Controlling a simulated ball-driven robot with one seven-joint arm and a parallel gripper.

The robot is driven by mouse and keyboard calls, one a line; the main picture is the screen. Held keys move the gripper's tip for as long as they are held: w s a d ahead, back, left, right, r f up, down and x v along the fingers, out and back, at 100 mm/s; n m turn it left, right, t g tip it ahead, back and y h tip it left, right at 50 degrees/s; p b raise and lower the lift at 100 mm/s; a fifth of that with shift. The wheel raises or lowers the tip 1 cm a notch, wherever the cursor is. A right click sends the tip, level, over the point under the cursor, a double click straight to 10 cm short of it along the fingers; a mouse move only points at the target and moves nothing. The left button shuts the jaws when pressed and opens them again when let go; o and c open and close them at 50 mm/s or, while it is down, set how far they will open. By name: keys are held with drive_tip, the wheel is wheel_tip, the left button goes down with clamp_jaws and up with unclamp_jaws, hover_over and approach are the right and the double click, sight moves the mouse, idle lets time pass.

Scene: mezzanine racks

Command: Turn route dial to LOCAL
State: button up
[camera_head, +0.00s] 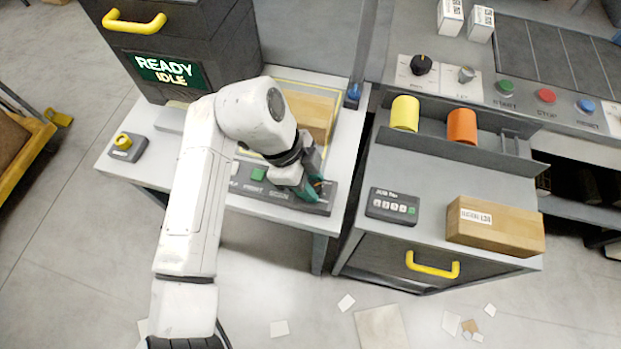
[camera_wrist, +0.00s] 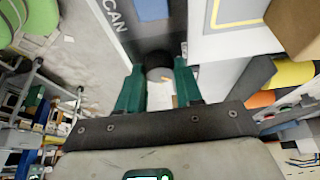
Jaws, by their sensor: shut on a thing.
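My gripper (camera_head: 310,186), with green fingers, is at the right end of the dark control panel (camera_head: 316,207) on the left table. In the wrist view the fingers (camera_wrist: 160,88) are on either side of a dark round knob (camera_wrist: 157,62), beside the word SCAN, and are shut on it. The knob's pointer and any LOCAL mark are hidden or too small to read. I cannot tell from its lettering whether it is the route dial. A black knob (camera_head: 421,65) and a grey knob (camera_head: 466,74) stand on the panel at the upper right.
A green button (camera_head: 258,174) is on the panel left of my gripper. A cardboard box (camera_head: 308,112) lies behind it. A screen (camera_head: 167,71) reads READY IDLE. A right-hand cabinet carries a keypad (camera_head: 392,205) and a long box (camera_head: 495,227). Papers litter the floor.

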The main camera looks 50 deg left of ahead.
drive_tip(key=shift+n, duration=0.3)
drive_tip(key=n+p, duration=0.1)
drive_tip(key=n, duration=0.1)
drive_tip(key=n+t+y+p, duration=0.1)
drive_tip(key=n+p, duration=0.1)
drive_tip(key=shift+d+r+t, duration=0.15)
drive_tip(key=shift+t, duration=0.15)
drive_tip(key=shift+s+n+t+y+p, duration=0.15)
drive_tip(key=shift+n+y+p, duration=0.3)
drive_tip(key=shift+n, duration=0.6)
drive_tip(key=shift+n+t+y+p, duration=0.15)
drive_tip(key=shift+n+y+p, duration=0.3)
drive_tip(key=shift+n, duration=0.6)
drive_tip(key=o, duration=1)
drive_tip(key=d+b+v, duration=0.1)
drive_tip(key=v, duration=0.9)
drive_tip(key=shift+a+r, duration=0.25)
drive_tip(key=shift+a, duration=0.2)
drive_tip(key=shift+s, duration=0.15)
